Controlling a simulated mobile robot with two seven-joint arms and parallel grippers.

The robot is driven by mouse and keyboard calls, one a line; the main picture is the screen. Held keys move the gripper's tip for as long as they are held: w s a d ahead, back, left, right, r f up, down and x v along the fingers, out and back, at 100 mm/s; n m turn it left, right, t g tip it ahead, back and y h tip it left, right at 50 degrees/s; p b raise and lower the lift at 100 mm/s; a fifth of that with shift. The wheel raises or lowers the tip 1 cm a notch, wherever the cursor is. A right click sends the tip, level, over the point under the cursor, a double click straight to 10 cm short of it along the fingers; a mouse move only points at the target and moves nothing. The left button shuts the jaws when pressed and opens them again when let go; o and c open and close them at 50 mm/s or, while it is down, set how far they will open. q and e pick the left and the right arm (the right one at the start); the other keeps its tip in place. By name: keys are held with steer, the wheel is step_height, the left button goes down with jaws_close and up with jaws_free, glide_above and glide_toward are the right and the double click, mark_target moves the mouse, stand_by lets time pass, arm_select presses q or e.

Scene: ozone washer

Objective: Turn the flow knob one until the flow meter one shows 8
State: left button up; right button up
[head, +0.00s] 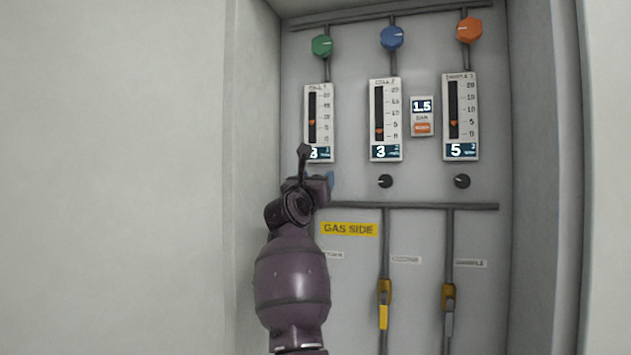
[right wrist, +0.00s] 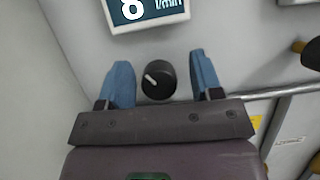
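Flow meter one (head: 327,105) is the leftmost of the white gauges on the panel, with an orange marker on its scale. Its display is partly covered by my right arm in the head view; in the right wrist view the display (right wrist: 147,12) reads 8. Flow knob one (right wrist: 158,82) is a round black knob with a white pointer line aimed to the upper left. It is hidden in the head view. My right gripper (right wrist: 163,76) is open, its blue fingers on either side of the knob with a visible gap to each. My left gripper is not in view.
Two more gauges (head: 385,120) (head: 460,115) show 3 and 5, with black knobs (head: 385,181) (head: 462,181) below. A small box (head: 422,117) shows 1.5. Coloured knobs (head: 392,37) sit above. A cabinet side wall (head: 252,120) stands close left.

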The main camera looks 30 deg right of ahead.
steer(key=shift+a, duration=0.1)
steer(key=b+v, duration=0.2)
steer(key=v, duration=0.8)
steer(key=shift+s+a+b, duration=0.2)
steer(key=shift+a+b, duration=0.05)
steer(key=shift+b, duration=0.05)
steer(key=shift+f, duration=0.2)
